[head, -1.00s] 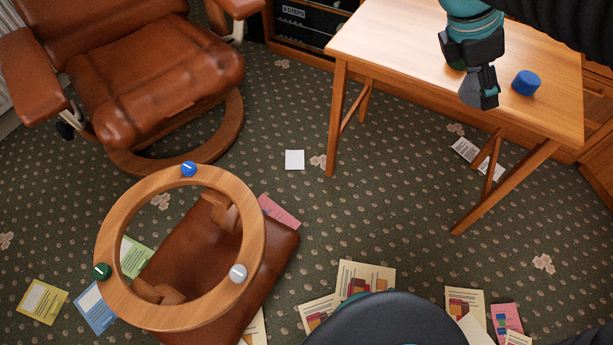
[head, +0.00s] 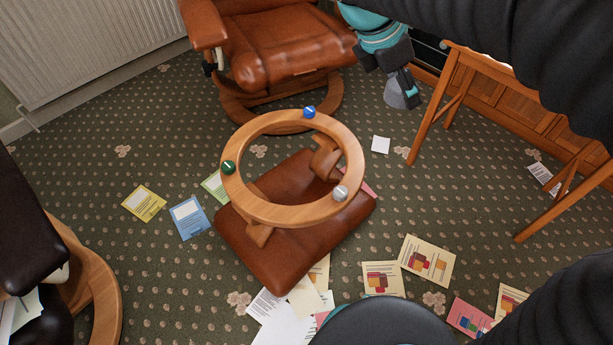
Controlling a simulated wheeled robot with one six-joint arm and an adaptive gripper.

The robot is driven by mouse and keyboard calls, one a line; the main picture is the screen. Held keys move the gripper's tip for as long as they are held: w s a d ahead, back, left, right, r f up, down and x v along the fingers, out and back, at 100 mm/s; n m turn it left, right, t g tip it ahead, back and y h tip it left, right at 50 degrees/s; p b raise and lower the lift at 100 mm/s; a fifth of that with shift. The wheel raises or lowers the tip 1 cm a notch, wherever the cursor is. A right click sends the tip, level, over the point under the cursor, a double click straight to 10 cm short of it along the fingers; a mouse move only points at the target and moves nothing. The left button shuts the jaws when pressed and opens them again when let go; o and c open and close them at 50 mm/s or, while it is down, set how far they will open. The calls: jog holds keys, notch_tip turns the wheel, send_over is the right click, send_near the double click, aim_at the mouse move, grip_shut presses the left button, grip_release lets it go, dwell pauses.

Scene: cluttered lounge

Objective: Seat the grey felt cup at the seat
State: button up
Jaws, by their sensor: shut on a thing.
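My gripper (head: 407,88) is at the upper right of the head view, shut on the grey felt cup (head: 395,96). It holds the cup in the air, in front of the armchair's right side. An overturned brown footstool (head: 275,262) lies on the carpet with its round wooden base ring (head: 238,196) facing up. The ring carries a grey-white disc (head: 341,193) at the right front, a blue disc (head: 309,112) at the back and a green disc (head: 228,168) at the left. My gripper is apart from the ring, above and right of it in the picture.
A brown leather armchair (head: 285,60) stands behind the footstool. A wooden table (head: 438,105) is at the right, partly hidden by my arm. Dark furniture (head: 25,225) stands at the left. Several papers and cards (head: 428,260) lie scattered around the footstool.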

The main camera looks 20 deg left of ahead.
aim_at(342, 191)
jog(key=a+f+m+b, duration=0.1)
jog(key=a+f+b, duration=0.1)
jog(key=f, duration=0.6)
jog(key=s+a+f+m+g+b, duration=0.1)
jog(key=a+f, duration=0.2)
jog(key=f, duration=0.5)
jog(key=s+a+f+m+b, duration=0.1)
jog(key=a+f+b, duration=0.1)
jog(key=f, duration=0.7)
jog(key=shift+a+h+b, duration=0.15)
jog(key=shift+h+b, duration=0.2)
jog(key=shift+h, duration=0.05)
jog(key=shift+f, duration=0.15)
jog(key=shift+p, duration=0.4)
jog(key=shift+f+b, duration=1.55)
jog(key=shift+f, duration=1.3)
jog(key=shift+p, duration=0.8)
jog(key=shift+f+b, duration=0.65)
jog(key=shift+f, duration=0.9)
jog(key=o, duration=0.9)
